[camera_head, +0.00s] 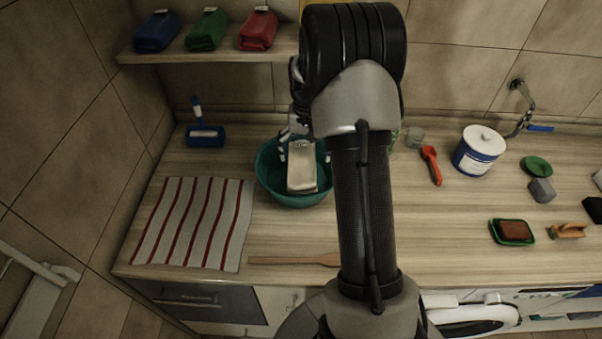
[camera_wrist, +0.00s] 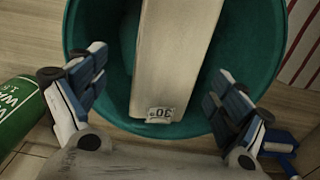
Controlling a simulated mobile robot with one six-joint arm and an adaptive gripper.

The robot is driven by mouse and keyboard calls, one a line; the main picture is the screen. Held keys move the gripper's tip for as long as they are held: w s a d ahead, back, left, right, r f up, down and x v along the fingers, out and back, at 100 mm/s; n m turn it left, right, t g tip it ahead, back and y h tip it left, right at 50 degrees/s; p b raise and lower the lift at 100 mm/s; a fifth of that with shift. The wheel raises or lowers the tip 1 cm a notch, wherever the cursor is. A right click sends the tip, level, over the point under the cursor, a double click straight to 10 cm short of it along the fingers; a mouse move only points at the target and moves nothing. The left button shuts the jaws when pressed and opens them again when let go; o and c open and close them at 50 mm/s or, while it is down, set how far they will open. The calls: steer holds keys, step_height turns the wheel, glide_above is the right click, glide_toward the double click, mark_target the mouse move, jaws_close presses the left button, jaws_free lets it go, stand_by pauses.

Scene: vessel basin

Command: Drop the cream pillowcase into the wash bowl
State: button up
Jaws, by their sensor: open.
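The cream pillowcase (camera_head: 302,168) is a folded, block-like bundle with a small printed tag. It is within the rim of the teal wash bowl (camera_head: 290,200) in the head view, and its upper end looks tilted up. In the wrist view the pillowcase (camera_wrist: 172,60) runs down the middle, over the dark inside of the bowl (camera_wrist: 268,45). My gripper (camera_wrist: 163,85) is open above the bowl, with one finger on each side of the pillowcase and a visible gap to both. The pillowcase's underside and its contact with the bowl floor are hidden.
A striped towel (camera_head: 192,222) lies left of the bowl, with a wooden paddle (camera_head: 293,261) in front. A blue brush (camera_head: 205,135) stands behind left. A white tub (camera_head: 480,151) and a red-handled tool (camera_head: 431,165) are to the right. Folded cloths (camera_head: 207,30) lie on the shelf above.

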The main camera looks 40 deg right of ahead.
step_height(320, 180, up, 11)
stand_by(0.3)
steer(key=shift+s+f, duration=0.1)
stand_by(0.4)
